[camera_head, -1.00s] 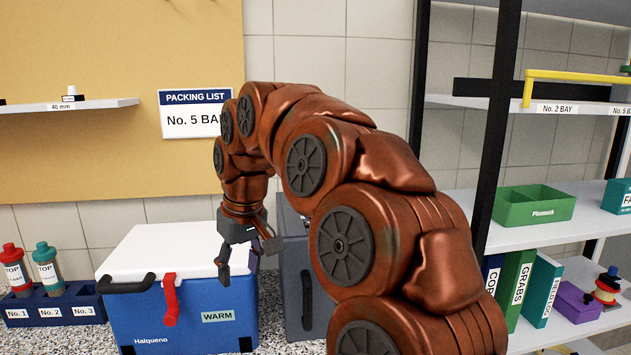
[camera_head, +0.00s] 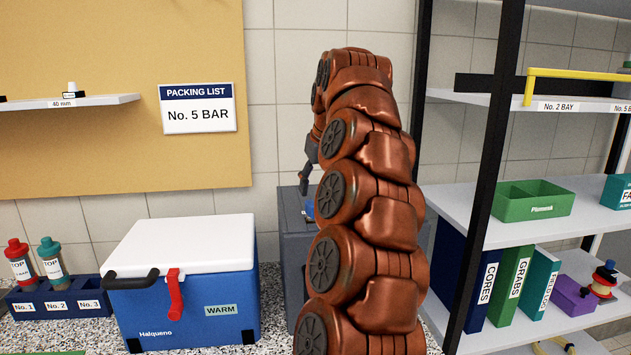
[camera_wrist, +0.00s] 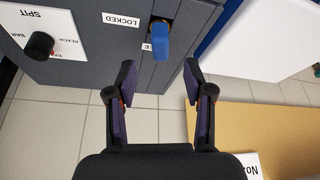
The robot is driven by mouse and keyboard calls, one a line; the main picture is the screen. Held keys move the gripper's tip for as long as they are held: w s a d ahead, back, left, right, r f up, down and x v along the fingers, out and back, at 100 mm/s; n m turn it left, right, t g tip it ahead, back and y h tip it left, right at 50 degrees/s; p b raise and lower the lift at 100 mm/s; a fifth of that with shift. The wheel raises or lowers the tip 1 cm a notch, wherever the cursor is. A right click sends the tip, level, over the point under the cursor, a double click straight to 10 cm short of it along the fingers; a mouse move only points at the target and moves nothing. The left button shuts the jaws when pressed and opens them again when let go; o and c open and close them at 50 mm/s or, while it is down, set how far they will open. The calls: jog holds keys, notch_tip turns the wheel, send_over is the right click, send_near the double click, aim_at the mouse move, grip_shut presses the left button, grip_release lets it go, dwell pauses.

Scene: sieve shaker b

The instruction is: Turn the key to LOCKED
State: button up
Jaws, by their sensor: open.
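The key (camera_wrist: 157,48) has a blue handle and a yellow part, and sits at a dark slot on the grey cabinet (camera_wrist: 85,55). Its handle points towards my gripper in the wrist view. A white LOCKED label (camera_wrist: 121,20) is left of the key. A second label (camera_wrist: 146,46) beside the handle is mostly covered. My gripper (camera_wrist: 160,70) is open, its fingers either side of the handle's near end and apart from it. In the head view a small blue piece (camera_head: 309,210), likely the key, shows above the cabinet (camera_head: 293,238); my arm hides much of both.
A white panel with a black knob (camera_wrist: 40,45) is on the cabinet. A blue cooler with a white lid (camera_head: 185,245) stands left of the cabinet. A bottle rack (camera_head: 60,302) is further left. Shelves with a black post (camera_head: 495,150) stand right of my arm.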

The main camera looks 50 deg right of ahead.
aim_at(312, 203)
jog(key=shift+p+x, duration=0.9)
jog(key=shift+x, duration=2.65)
jog(key=shift+a, duration=0.1)
jog(key=shift+c, duration=0.3)
grip_shut()
jog(key=shift+f, duration=0.1)
jog(key=shift+m+g+h+b, duration=0.3)
jog(key=shift+m+h+b, duration=0.4)
jog(key=shift+m+b, duration=1.6)
